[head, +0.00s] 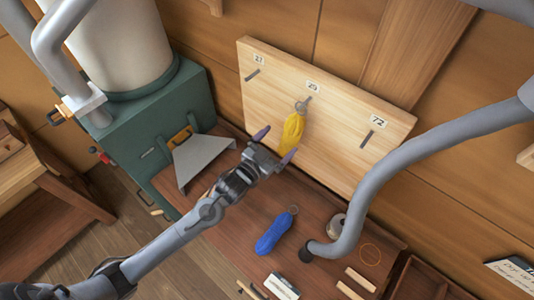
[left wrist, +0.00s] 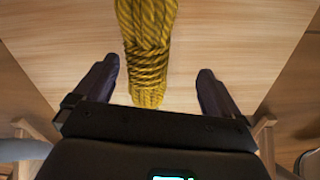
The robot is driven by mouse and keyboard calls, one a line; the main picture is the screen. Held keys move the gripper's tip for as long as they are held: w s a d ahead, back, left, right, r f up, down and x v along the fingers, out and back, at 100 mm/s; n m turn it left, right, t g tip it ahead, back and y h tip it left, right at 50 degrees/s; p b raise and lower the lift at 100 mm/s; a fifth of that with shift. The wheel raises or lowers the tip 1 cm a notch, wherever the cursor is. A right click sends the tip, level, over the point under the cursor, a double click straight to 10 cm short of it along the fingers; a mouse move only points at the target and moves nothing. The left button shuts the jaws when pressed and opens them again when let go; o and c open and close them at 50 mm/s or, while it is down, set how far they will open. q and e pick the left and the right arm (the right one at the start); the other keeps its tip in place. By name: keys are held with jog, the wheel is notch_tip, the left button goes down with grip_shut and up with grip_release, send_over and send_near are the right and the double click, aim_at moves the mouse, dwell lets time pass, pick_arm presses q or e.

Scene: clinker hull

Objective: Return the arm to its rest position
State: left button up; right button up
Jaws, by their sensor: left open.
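My left gripper (head: 276,146) reaches up from the lower left in the head view, in front of the pale wooden board (head: 345,110). Its two fingers are apart and nothing is between their tips. A yellow rope bundle (head: 292,130) hangs by a ring on the board's middle peg, under the label 29. In the left wrist view the yellow bundle (left wrist: 147,40) hangs just beyond the open fingers, its lower end between them in the picture. I cannot tell whether they touch. My right gripper is not in view.
A blue bundle (head: 273,233) with a ring lies on the brown bench (head: 228,238). A grey curved hose (head: 380,180) comes down onto the bench at right. A green machine (head: 165,125) with a pale cylinder stands at left. Small wooden pieces (head: 360,279) lie at the front right.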

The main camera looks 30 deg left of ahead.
pick_arm(q)
jog(key=s+a+f+n+g+y+p, duration=0.1)
jog(key=s+g+p, duration=0.7)
jog(key=s, duration=2.2)
notch_tip(320, 180, down, 2)
jog(key=n+g+y, duration=0.1)
jog(key=g+y, duration=0.1)
jog(key=g, duration=0.4)
jog(key=shift+s+a+f+n, duration=0.15)
jog(key=shift+f+n, duration=0.05)
jog(key=shift+n, duration=0.1)
